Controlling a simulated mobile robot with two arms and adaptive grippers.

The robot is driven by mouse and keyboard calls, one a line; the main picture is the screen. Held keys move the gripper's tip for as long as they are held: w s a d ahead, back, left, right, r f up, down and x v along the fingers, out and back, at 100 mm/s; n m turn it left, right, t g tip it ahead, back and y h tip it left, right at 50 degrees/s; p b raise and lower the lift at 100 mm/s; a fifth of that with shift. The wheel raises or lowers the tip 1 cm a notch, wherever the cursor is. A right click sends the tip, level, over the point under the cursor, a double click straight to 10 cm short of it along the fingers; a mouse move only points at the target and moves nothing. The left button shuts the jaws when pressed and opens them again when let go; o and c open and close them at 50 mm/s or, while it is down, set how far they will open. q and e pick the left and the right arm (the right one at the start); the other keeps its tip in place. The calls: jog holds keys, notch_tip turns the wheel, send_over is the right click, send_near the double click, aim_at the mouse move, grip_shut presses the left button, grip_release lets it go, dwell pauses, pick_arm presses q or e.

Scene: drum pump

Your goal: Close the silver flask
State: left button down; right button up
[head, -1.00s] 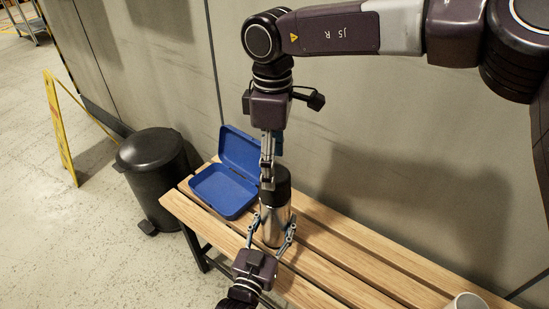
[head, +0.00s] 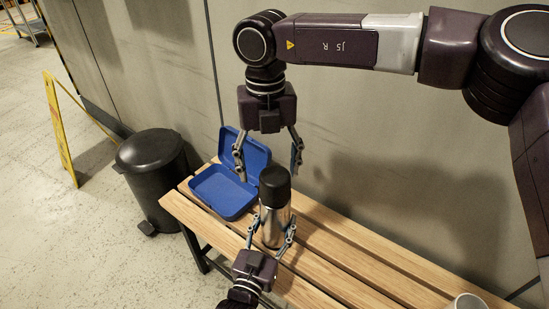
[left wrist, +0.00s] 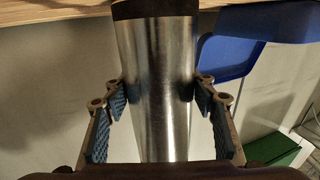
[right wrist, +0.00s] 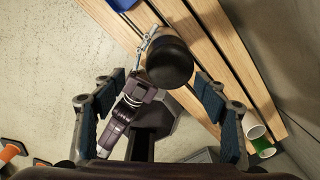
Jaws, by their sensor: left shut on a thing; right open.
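The silver flask (head: 274,215) stands upright on the wooden bench, with its black lid (head: 275,184) on top. In the left wrist view the flask's steel body (left wrist: 160,85) fills the middle, with the dark lid edge at the top. My left gripper (head: 270,232) is shut on the flask's body from the front. My right gripper (head: 268,168) is open and empty above the flask, its fingers spread to either side and clear of the lid. In the right wrist view the black lid (right wrist: 169,62) shows from above, beyond the open fingers.
An open blue box (head: 222,192) lies on the bench (head: 345,258) behind and left of the flask. A white cup (head: 467,301) stands at the bench's right end. A black pedal bin (head: 152,170) and a yellow floor sign (head: 60,130) stand left. The wall is close behind.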

pick_arm(q)
jog(key=shift+f, duration=0.15)
pick_arm(e)
jog(key=n, duration=0.5)
jog(key=shift+n, duration=0.3)
jog(key=n, duration=0.3)
jog(key=shift+r, duration=0.1)
jog(key=n, duration=0.5)
jog(key=shift+r+n, duration=0.1)
jog(key=shift+n, duration=0.3)
jog(key=n, duration=0.3)
jog(key=shift+n, duration=0.3)
jog(key=n, duration=0.3)
jog(key=shift+d+r, duration=0.1)
jog(key=shift+d, duration=0.05)
jog(key=n, duration=0.5)
jog(key=shift+w+d+r+n, duration=0.1)
jog(key=shift+w+r+n, duration=0.05)
jog(key=shift+n, duration=0.15)
jog(key=n, duration=0.5)
jog(key=shift+w+d+r+t, duration=0.1)
jog(key=shift+w+d+t, duration=0.1)
jog(key=shift+t, duration=0.1)
jog(key=n, duration=0.4)
jog(key=shift+w+d+r, duration=0.1)
jog(key=shift+d, duration=0.05)
